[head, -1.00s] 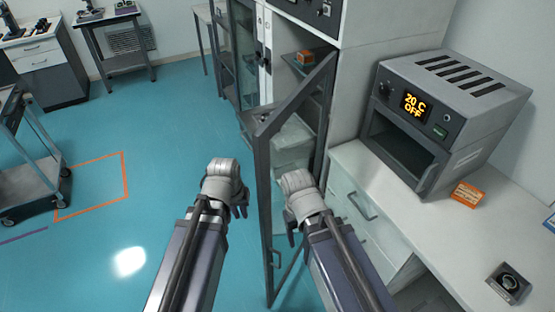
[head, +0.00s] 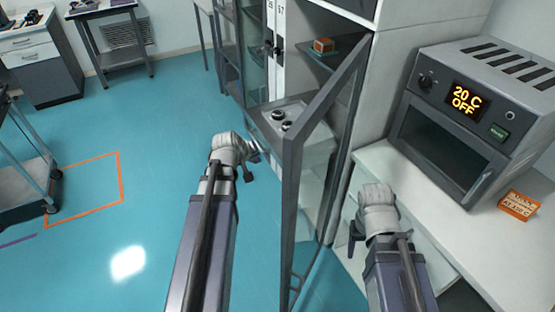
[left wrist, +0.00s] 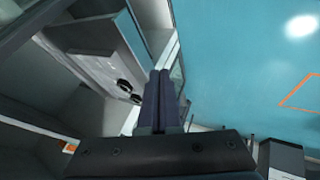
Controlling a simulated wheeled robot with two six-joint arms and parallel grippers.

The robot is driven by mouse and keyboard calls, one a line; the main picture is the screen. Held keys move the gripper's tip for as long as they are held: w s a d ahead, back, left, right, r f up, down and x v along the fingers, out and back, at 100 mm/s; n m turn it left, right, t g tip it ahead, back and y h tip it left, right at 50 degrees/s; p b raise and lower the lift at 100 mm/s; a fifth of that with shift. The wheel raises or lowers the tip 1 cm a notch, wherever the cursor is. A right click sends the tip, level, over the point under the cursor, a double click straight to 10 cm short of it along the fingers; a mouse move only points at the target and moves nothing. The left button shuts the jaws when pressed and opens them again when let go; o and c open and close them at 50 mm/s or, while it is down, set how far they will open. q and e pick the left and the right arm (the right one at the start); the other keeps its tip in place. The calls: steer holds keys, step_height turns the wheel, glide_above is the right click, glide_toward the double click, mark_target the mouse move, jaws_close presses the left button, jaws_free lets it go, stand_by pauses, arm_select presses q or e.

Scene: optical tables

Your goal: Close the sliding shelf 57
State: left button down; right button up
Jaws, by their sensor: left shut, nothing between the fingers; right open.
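The sliding shelf 57 (head: 263,123) sticks out from the open cabinet in the head view, with small dark round items (head: 282,120) on it. The label 57 is on the white cabinet frame above. In the left wrist view the shelf (left wrist: 92,68) is at upper left, with the round items (left wrist: 128,92). My left gripper (head: 253,158) is shut and empty, in front of and below the shelf's front; contact cannot be told. Its closed fingers (left wrist: 163,100) show in the wrist view. My right gripper (head: 353,240) is open, right of the glass door; its fingers are partly hidden.
The grey-framed glass door (head: 292,190) stands open between my two arms. An oven (head: 470,120) and an orange box (head: 518,205) stand on the white counter (head: 440,230) at right.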

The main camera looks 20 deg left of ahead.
arm_select(q)
steer(key=w+d+f+b, duration=0.3)
steer(key=w+f+b, duration=0.4)
steer(key=w+f, duration=0.1)
steer(key=shift+w+b, duration=0.3)
steer(key=shift+w, duration=0.15)
arm_select(e)
step_height(320, 180, down, 8)
